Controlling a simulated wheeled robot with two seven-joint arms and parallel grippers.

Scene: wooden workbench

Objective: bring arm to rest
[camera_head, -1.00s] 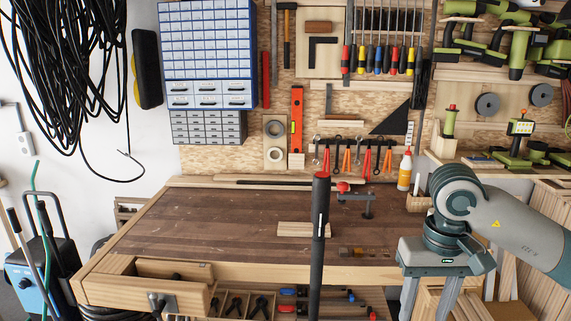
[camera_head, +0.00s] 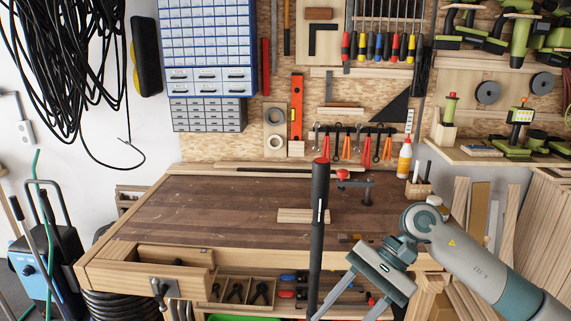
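My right arm comes in from the lower right. Its gripper (camera_head: 352,308) hangs tilted down and to the left, in front of the workbench's front edge. Its two fingers are spread wide apart, with nothing seen between them; the fingertips are near or past the picture's lower edge. My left arm and gripper are not in the picture. The wooden workbench (camera_head: 220,205) has a dark top, with a small pale board (camera_head: 294,215) lying on it.
A dark upright bar (camera_head: 318,215) stands in front of the bench, left of my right gripper. A red-handled clamp (camera_head: 367,195) is at the back right. The bench top's left half is clear.

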